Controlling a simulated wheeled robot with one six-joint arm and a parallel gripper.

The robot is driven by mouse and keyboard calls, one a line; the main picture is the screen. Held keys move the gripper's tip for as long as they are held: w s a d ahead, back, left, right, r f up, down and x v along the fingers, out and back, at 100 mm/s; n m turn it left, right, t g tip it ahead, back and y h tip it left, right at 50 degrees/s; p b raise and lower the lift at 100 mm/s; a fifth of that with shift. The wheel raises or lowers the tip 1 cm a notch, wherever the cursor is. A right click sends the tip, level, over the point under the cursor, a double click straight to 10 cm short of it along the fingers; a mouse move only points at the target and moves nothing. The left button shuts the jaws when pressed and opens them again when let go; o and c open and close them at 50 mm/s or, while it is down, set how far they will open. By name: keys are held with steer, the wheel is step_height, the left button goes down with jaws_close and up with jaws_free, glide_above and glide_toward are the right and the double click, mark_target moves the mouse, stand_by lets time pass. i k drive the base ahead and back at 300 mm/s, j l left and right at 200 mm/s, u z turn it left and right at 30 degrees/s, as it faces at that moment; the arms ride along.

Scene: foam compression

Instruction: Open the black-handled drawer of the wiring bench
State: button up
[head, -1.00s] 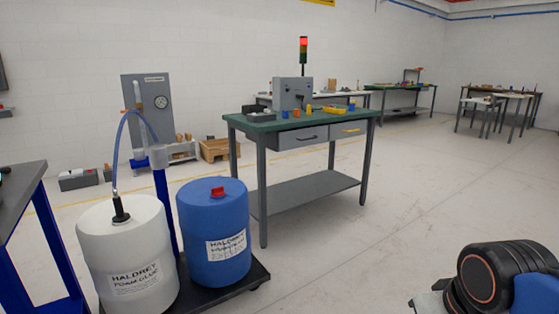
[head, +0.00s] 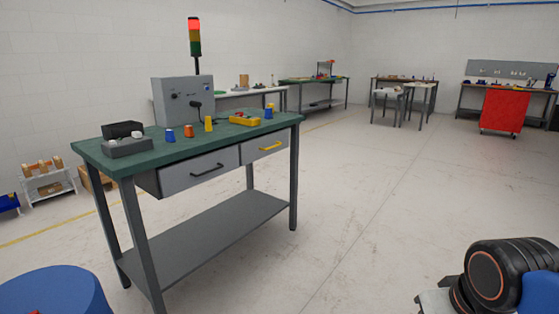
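The wiring bench (head: 150,148) has a green top and grey legs and stands left of centre in the head view. Under its top are two grey drawers side by side. The left drawer (head: 183,176) has a black handle (head: 207,170) and its front looks shut. The right drawer (head: 280,151) has a yellow handle (head: 269,147) and also looks shut. My gripper is not in view. Only part of my dark arm shows at the lower right, well apart from the bench.
A grey control box (head: 183,98), a light tower (head: 195,38), a yellow tray (head: 244,121) and small coloured parts are on the bench. A blue drum (head: 55,292) is at the lower left. Open floor (head: 370,210) lies right of the bench. A red cabinet (head: 502,109) is far right.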

mark_target(174, 178)
steer(key=i+z, duration=0.35)
steer(key=i, duration=0.3)
steer(key=i+z, duration=0.35)
steer(key=i, duration=0.25)
steer(key=i+u, duration=0.65)
steer(key=u, duration=0.3)
steer(key=i+u, duration=0.2)
steer(key=u, duration=0.3)
steer(key=i+u, duration=0.2)
steer(key=u, duration=0.3)
steer(key=i+l+u, duration=0.15)
steer(key=u, duration=0.35)
steer(key=k, duration=0.2)
